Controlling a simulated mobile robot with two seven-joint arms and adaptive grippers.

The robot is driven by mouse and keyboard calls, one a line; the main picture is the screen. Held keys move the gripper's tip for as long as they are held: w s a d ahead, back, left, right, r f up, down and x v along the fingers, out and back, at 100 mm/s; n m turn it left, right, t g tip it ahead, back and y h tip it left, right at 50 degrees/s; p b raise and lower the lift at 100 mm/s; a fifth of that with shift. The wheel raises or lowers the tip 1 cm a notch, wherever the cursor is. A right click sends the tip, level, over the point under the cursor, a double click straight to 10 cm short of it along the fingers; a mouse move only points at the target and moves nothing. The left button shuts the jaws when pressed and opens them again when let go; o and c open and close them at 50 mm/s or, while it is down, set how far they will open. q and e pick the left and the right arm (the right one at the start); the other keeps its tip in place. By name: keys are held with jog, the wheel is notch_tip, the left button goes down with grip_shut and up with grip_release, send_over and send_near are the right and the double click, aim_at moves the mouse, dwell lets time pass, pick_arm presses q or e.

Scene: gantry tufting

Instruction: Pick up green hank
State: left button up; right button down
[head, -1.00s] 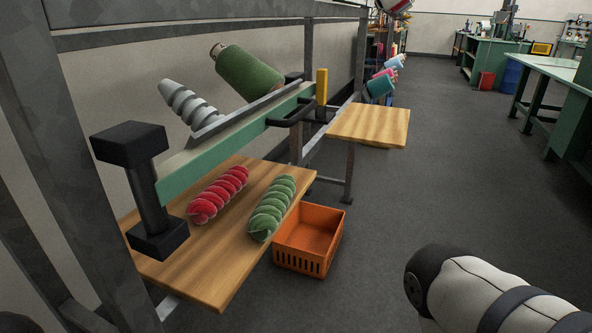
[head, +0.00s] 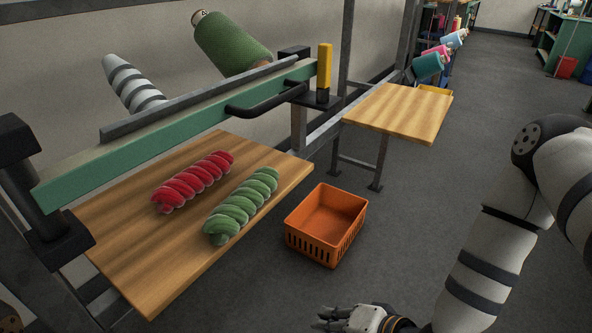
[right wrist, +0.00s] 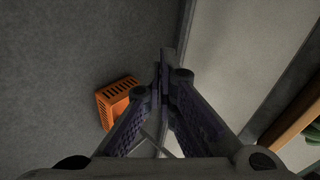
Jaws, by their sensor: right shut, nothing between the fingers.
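The green hank (head: 241,206), a twisted skein, lies on the wooden board (head: 133,292) at the left in the head view, near the board's right edge. My right gripper (head: 325,319) is at the bottom of the head view, to the right of and apart from the board. Its fingers also show in the right wrist view (right wrist: 165,85), where they are together with nothing between them. A green form at the right edge of that view (right wrist: 311,125) looks like the hank, mostly cut off. My left gripper is not in view.
A red hank (head: 193,181) lies left of the green one. A green beam (head: 150,148) with a black handle (head: 268,104) runs above the board's back. An orange crate (head: 326,222) stands on the floor to the right. A second wooden board (head: 400,111) is farther back. Open floor lies around the crate.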

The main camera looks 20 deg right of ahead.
jog(key=w+d+r+m+t, duration=0.35)
jog(key=w+r, duration=0.35)
jog(key=r, duration=0.3)
jog(key=w+d+r+m+t, duration=0.25)
jog(key=w+r+t, duration=0.25)
jog(key=w+r, duration=0.3)
jog(key=shift+n, duration=0.4)
jog(key=x, duration=0.8)
jog(key=shift+w+d+r+b, duration=0.2)
jog(key=shift+w+r+b, duration=0.05)
jog(key=shift+r+b, duration=0.15)
jog(key=shift+s+a+r+p, duration=0.1)
jog(key=shift+s+a+p, duration=0.2)
jog(key=shift+a, duration=0.25)
jog(key=shift+s+a+r+p, duration=0.15)
jog(key=shift+s+a, duration=0.25)
jog(key=shift+a, duration=0.15)
jog(key=shift+s+a+f, duration=0.15)
jog(key=shift+s+a, duration=0.3)
jog(key=shift+a, duration=0.05)
jog(key=shift+s+a, duration=0.6)
jog(key=shift+a, duration=0.3)
